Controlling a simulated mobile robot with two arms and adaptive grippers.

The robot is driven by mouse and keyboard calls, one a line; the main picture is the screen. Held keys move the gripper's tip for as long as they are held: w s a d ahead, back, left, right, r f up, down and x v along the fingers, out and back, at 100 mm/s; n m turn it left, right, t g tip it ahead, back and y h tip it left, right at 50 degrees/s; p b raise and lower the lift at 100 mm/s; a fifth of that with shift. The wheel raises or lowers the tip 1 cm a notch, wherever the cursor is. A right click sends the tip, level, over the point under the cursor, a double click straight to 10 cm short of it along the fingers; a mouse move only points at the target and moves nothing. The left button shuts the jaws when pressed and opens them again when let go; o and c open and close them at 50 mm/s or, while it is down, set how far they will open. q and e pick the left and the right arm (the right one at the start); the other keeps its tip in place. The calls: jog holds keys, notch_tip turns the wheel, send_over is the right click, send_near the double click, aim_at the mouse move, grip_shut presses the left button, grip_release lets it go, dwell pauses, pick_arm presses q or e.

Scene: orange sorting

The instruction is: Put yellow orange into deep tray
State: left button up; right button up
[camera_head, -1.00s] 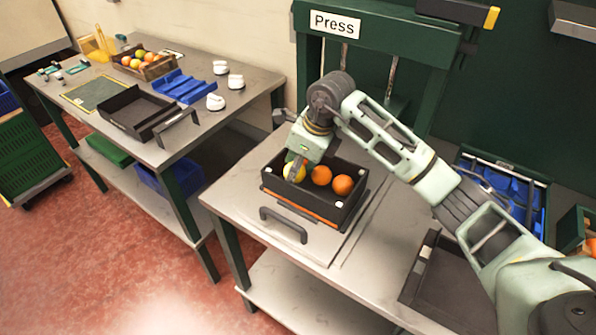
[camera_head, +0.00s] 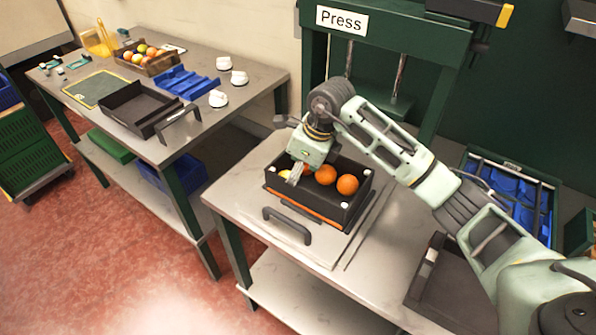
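A yellow orange (camera_head: 285,174) is in the left end of a deep black tray (camera_head: 333,212) on the press table, mostly hidden by my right gripper. Two orange-coloured oranges (camera_head: 326,174) (camera_head: 347,184) lie to its right in the same tray. My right gripper (camera_head: 294,178) points down into the tray at the yellow orange. Its fingers overlap the fruit, and I cannot tell whether they are closed on it. Another black tray (camera_head: 130,121), which looks empty, is on the left table. My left gripper is not in view.
The left table also holds a wooden crate of fruit (camera_head: 148,68), a blue tray (camera_head: 186,84), white cups (camera_head: 218,98) and a green mat (camera_head: 97,92). The green press frame (camera_head: 440,60) stands behind the tray. A dark tray (camera_head: 436,283) lies at the lower right.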

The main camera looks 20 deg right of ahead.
jog(key=shift+s+f+g, duration=0.3)
jog(key=shift+s+f, duration=0.25)
jog(key=shift+w+r+p, duration=0.1)
jog(key=shift+r+p, duration=0.75)
jog(key=shift+r, duration=0.35)
notch_tip(320, 180, up, 7)
jog(key=p, duration=0.3)
jog(key=shift+w, duration=0.2)
jog(key=shift+s+f, duration=0.1)
